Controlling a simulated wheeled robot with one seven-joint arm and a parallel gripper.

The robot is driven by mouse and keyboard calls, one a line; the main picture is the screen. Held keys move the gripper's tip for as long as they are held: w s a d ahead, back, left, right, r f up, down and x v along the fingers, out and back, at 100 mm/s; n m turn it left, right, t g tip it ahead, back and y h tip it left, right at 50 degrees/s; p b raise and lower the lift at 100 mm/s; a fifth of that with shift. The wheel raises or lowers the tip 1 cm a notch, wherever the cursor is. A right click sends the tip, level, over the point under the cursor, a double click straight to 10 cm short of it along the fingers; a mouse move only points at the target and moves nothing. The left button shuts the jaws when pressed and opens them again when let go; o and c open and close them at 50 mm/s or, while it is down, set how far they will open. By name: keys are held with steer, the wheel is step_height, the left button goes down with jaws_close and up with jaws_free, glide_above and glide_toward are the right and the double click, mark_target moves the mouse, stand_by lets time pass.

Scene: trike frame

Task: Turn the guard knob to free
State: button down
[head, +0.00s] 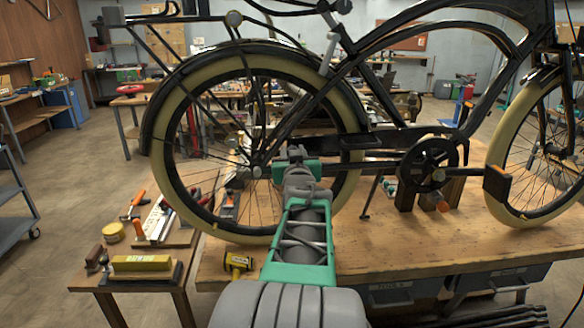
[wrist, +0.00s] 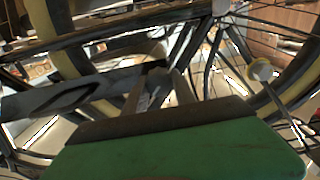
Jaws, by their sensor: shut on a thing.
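A black bicycle-like frame with cream tyres stands over the workbench, its rear wheel (head: 163,130) at left. My gripper (head: 296,152) reaches in from the front beside this wheel, near the hub (head: 257,171) and the dark guard bar (head: 372,167). In the wrist view, the fingers (wrist: 157,78) converge on a small dark piece at the end of a dark bar (wrist: 75,93). I take that piece to be the guard knob, mostly hidden between the fingertips; its turn position cannot be read. The gripper is shut on it.
The wooden workbench (head: 420,245) lies below, with a yellow-headed mallet (head: 238,262) at its front left. The crank (head: 430,167) and a pedal (head: 497,184) are to the right. A pale round knob-like part (wrist: 262,70) is right of the fingers in the wrist view.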

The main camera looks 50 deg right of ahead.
steer(key=m+b, duration=0.4)
steer(key=b, duration=0.1)
steer(key=shift+s+d+f+m, duration=0.1)
steer(key=shift+f+m, duration=0.05)
steer(key=shift+m, duration=0.15)
steer(key=m+b, duration=0.3)
steer(key=m, duration=0.1)
steer(key=shift+r+m, duration=0.2)
steer(key=shift+m, duration=0.1)
steer(key=shift+r+b, duration=0.1)
steer(key=shift+b, duration=0.2)
steer(key=c, duration=1)
jaws_free()
steer(key=shift+c, duration=0.2)
steer(key=shift+s, duration=0.1)
steer(key=b+v, duration=0.1)
steer(key=v, duration=0.6)
steer(key=shift+s+a, duration=0.2)
